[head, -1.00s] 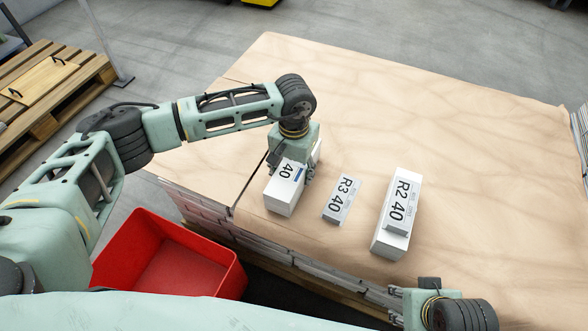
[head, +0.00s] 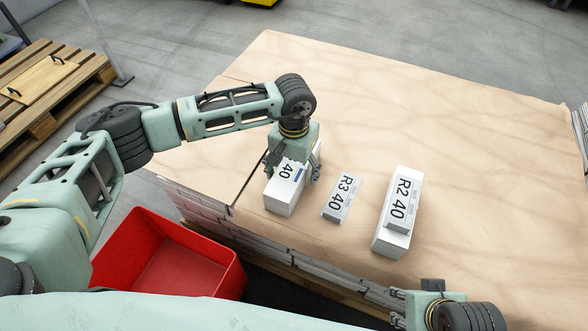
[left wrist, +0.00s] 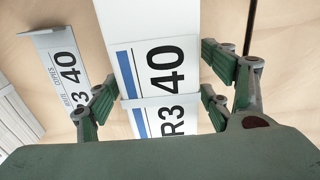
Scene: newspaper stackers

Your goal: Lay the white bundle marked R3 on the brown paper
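The white bundle (head: 282,192) bears a label with a blue stripe and "40" in the head view. In the left wrist view the label on the bundle (left wrist: 155,65) reads "R3 40". It sits on the brown paper (head: 400,110) near the front left, just right of a dark seam. My left gripper (head: 297,170) is above its far part, fingers on both sides. In the left wrist view small gaps show between the finger pads and the bundle sides, so it is open. My right gripper (head: 398,305) is at the front edge; its fingers are too small to judge.
A grey "R3 40" card (head: 341,199) lies right of the bundle, and a white "R2 40" bundle (head: 388,241) stands further right. A red bin (head: 215,270) is on the floor at the front left. The far part of the paper is clear.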

